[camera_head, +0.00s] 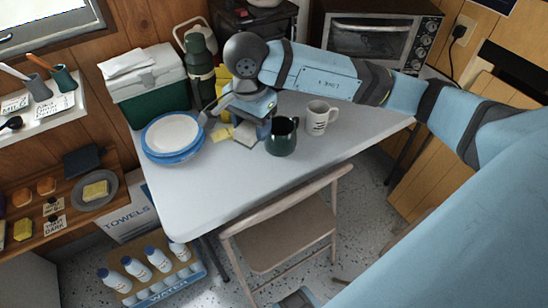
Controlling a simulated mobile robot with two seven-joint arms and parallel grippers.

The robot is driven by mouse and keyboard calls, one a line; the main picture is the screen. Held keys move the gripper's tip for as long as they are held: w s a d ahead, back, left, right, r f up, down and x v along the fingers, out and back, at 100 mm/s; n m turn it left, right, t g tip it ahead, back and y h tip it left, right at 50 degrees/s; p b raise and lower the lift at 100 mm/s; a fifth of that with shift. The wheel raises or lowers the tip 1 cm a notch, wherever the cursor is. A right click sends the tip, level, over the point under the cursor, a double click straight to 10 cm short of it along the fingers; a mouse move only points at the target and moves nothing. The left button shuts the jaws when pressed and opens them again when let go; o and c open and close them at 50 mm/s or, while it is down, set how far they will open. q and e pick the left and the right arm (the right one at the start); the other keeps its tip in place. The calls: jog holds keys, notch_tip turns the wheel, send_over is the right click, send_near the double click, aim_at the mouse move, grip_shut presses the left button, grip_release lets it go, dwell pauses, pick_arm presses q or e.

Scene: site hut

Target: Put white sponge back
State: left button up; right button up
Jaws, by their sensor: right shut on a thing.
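My right gripper (238,124) points down over the back of the grey table, its arm coming in from the right. It is shut on a small pale block, which looks like the white sponge (243,136). The gripper hides part of this block, and I cannot tell whether it touches the table. Small yellow pieces (222,133) lie close to its left. On the wooden shelf at the left, a grey plate (111,196) holds a yellowish block (95,189), with orange and yellow blocks and small labels nearby. My left gripper is not in view.
Blue-rimmed plates (150,151) stand left of the gripper; a dark green jug (282,138) and white mug (319,118) stand right. A green cooler (150,98) and flask (199,65) are behind. The table's front is clear. A folding chair (285,235) stands before it.

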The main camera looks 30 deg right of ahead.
jog(key=shift+s+d+r, duration=0.15)
jog(key=shift+d+r, duration=0.1)
jog(key=shift+d, duration=0.15)
jog(key=shift+f+m, duration=0.3)
jog(key=shift+f, duration=0.05)
jog(key=b, duration=0.1)
send_over(260, 184)
notch_tip(260, 184, down, 16)
jog(key=shift+r, duration=0.2)
notch_tip(260, 184, down, 4)
jog(key=shift+d+r, duration=0.1)
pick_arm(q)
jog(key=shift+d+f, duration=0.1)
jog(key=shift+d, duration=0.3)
pick_arm(e)
jog(key=shift+b, duration=0.3)
jog(key=o, duration=0.9)
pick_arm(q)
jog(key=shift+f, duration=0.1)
